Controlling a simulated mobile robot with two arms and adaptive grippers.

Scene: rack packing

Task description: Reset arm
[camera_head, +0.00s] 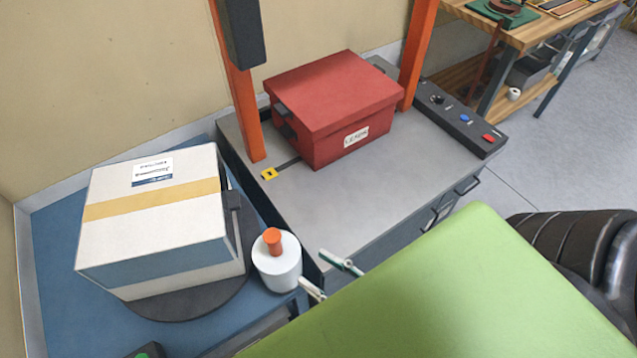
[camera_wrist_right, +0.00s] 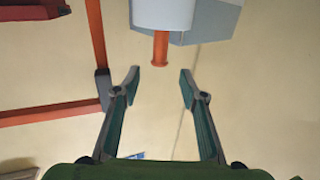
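My right gripper (camera_head: 327,276) shows at the lower middle of the head view, at the edge of my green arm cover. Its two fingers stand apart. In the right wrist view the gripper (camera_wrist_right: 160,78) is open, with nothing between its fingers. The white bottle with an orange cap (camera_head: 277,265) stands just left of the gripper in the head view. The bottle's orange cap (camera_wrist_right: 160,48) shows beyond the fingertips in the wrist view, apart from them. My left gripper is not in view.
A white box with a yellow band (camera_head: 150,240) sits on a dark round plate (camera_head: 190,305) on the blue table (camera_head: 50,290). A red lidded box (camera_head: 335,110) sits on the grey bench (camera_head: 370,205) between orange posts (camera_head: 236,90). A switch panel (camera_head: 460,120) lines the bench's right side.

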